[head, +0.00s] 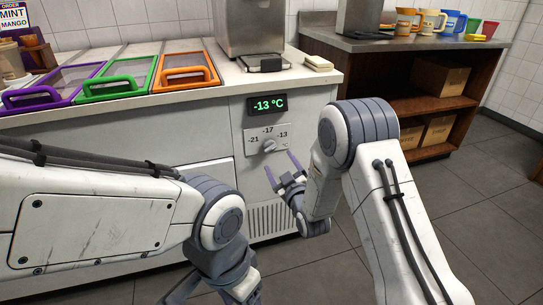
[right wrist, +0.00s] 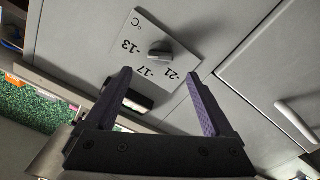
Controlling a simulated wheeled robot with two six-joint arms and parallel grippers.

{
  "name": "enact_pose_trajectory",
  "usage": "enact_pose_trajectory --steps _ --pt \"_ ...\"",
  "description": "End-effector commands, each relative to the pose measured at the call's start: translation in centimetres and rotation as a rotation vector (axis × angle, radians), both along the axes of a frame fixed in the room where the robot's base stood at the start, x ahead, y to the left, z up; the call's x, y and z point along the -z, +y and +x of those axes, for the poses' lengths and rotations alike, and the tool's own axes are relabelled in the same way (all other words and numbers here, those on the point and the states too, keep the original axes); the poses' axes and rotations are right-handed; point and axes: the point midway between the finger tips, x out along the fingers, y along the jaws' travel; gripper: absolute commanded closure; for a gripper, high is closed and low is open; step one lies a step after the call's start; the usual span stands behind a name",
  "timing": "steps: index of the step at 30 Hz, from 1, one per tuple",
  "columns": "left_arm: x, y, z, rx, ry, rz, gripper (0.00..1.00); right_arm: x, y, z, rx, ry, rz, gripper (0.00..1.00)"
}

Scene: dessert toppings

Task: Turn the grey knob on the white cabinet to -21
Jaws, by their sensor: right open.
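The grey knob (head: 269,146) sits on a light plate marked -21, -17 and -13 on the white cabinet (head: 120,150) front. The dark display (head: 269,105) above it reads -13 °C. My right gripper (head: 280,163) is open and empty, just in front of and below the knob. In the right wrist view the knob (right wrist: 160,50) lies ahead of the gap between the fingers (right wrist: 158,74), not touched by either. The fine direction of the knob's pointer is hard to read.
Purple, green (head: 115,88) and orange (head: 185,72) framed lids lie on the counter, with a steel machine (head: 248,25) behind. A vent grille (head: 270,222) is low on the cabinet. At the right, a shelf unit (head: 440,103) holds boxes and several mugs. The floor between is clear.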

Motion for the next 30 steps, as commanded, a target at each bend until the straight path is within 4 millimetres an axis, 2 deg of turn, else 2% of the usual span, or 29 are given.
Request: enact_pose_trajectory --steps 6,12,18,25,26,30 --pt "1.1 0.0 0.0 0.0 0.0 0.0 0.32 0.2 1.4 4.1 -0.001 -0.001 0.001 0.12" --pt "1.7 0.0 0.0 0.0 0.0 0.0 0.32 0.1 2.2 6.7 0.0 0.001 0.002 0.12" --pt "1.8 0.0 0.0 0.0 0.0 0.0 0.32 0.0 2.6 7.7 0.0 0.003 0.001 0.12" --pt "1.8 0.0 0.0 0.0 0.0 0.0 0.32 0.0 2.6 7.7 -0.001 0.003 0.001 0.12" --pt "1.8 0.0 0.0 0.0 0.0 0.0 0.32 0.0 2.6 7.7 -0.001 0.003 0.001 0.2" --pt "1.8 0.0 0.0 0.0 0.0 0.0 0.32 0.0 2.6 7.7 -0.001 0.003 0.001 0.74"
